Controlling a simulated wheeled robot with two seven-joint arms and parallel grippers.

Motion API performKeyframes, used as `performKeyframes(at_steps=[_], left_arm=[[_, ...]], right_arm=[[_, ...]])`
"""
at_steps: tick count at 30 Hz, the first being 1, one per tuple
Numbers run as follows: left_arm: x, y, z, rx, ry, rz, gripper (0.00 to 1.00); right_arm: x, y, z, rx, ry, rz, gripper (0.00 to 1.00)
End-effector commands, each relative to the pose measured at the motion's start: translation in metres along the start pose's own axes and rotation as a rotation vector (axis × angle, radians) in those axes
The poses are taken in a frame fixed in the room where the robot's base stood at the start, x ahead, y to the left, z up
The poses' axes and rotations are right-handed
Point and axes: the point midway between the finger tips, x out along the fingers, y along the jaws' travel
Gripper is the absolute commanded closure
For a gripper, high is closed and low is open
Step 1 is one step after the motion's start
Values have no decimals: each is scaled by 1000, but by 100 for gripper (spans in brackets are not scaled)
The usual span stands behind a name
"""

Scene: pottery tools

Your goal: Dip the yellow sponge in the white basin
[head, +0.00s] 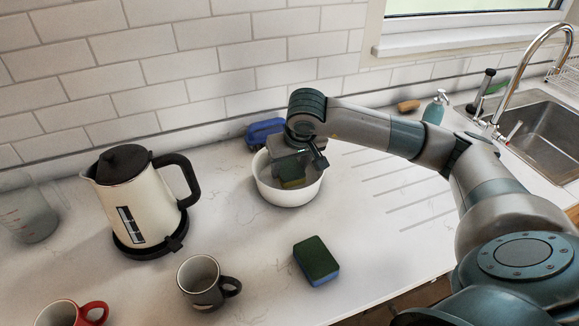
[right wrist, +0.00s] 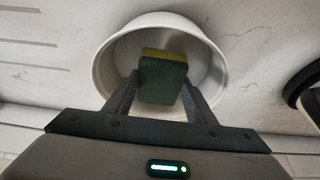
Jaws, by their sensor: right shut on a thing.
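The yellow sponge (head: 292,181), with a dark green scouring side, is held inside the mouth of the white basin (head: 286,196). In the right wrist view the sponge (right wrist: 162,78) shows between the two fingers, with the basin (right wrist: 104,72) around it. My right gripper (head: 293,172) points down into the basin and is shut on the sponge. Whether the sponge touches the basin's bottom cannot be told. My left gripper is not in view.
A green and blue sponge (head: 316,262) lies on the counter in front of the basin. A blue object (head: 265,132) sits behind it. A kettle (head: 133,200), a grey mug (head: 201,284) and a red-handled mug (head: 68,314) stand left. The sink (head: 545,135) is at right.

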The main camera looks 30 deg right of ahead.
Motion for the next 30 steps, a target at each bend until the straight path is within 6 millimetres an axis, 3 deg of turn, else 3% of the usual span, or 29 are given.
performKeyframes(at_steps=[2,30], left_arm=[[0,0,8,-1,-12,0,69],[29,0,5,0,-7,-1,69]], right_arm=[[0,0,0,0,0,0,56],[26,0,11,0,0,0,56]])
